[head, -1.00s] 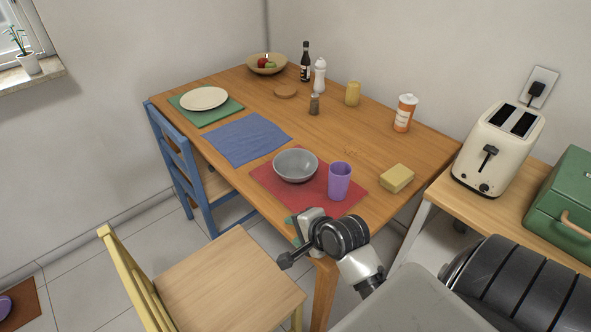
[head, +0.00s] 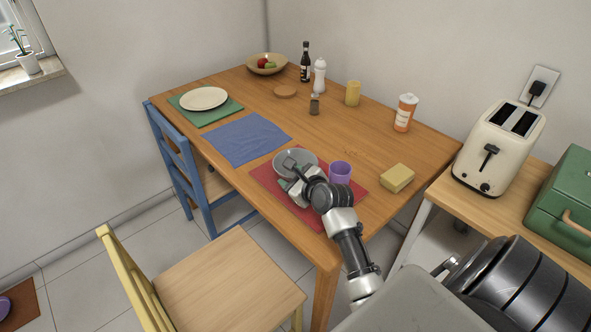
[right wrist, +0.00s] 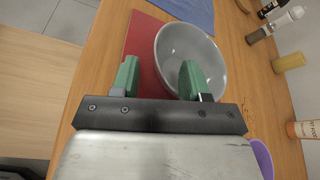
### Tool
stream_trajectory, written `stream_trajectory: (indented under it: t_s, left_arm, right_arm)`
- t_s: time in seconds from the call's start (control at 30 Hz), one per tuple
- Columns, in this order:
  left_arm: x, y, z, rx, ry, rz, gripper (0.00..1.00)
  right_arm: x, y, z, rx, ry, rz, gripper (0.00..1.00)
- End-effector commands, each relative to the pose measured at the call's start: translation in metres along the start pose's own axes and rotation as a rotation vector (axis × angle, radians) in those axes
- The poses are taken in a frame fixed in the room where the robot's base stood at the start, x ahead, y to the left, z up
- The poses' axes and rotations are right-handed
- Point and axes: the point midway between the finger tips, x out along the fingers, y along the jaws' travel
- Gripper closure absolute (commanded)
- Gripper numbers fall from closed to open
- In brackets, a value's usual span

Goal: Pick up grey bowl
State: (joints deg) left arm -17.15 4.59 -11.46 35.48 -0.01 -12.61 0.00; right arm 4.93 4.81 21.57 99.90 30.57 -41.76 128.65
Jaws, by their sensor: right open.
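The grey bowl (head: 290,158) sits upright on the red placemat (head: 263,177) on the wooden table. In the head view my right gripper (head: 287,172) is over its near side and hides part of it. In the right wrist view the bowl (right wrist: 190,55) lies just ahead of my right gripper (right wrist: 157,78). The gripper is open and empty. Its right green finger overlaps the bowl's near rim, and its left green finger is over the red placemat. I cannot tell whether either finger touches the bowl. My left gripper is not in view.
A purple cup (head: 340,172) stands close to the right of my gripper, with a yellow sponge (head: 397,178) farther right. A blue cloth mat (head: 245,138) lies left of the bowl. A shaker (head: 314,105) and a yellow cup (head: 352,93) stand behind. A yellow chair (head: 215,275) is in front.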

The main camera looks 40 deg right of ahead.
Motion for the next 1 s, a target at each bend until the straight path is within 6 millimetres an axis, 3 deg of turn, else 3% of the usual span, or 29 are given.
stream_trajectory:
  t_s: [0.23,0.57,0.87,1.0]
  left_arm:
    - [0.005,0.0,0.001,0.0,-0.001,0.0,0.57]
    - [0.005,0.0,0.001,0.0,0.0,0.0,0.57]
    - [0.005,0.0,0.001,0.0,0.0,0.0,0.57]
    - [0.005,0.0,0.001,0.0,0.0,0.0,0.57]
  right_arm:
    - [0.037,0.0,0.0,-0.002,0.0,0.0,0.55]
    - [0.043,0.0,0.0,-0.001,0.0,-0.001,0.55]
    - [0.043,0.0,0.0,-0.001,0.001,0.0,1.0]
    - [0.043,0.0,0.001,-0.002,0.0,-0.001,1.0]
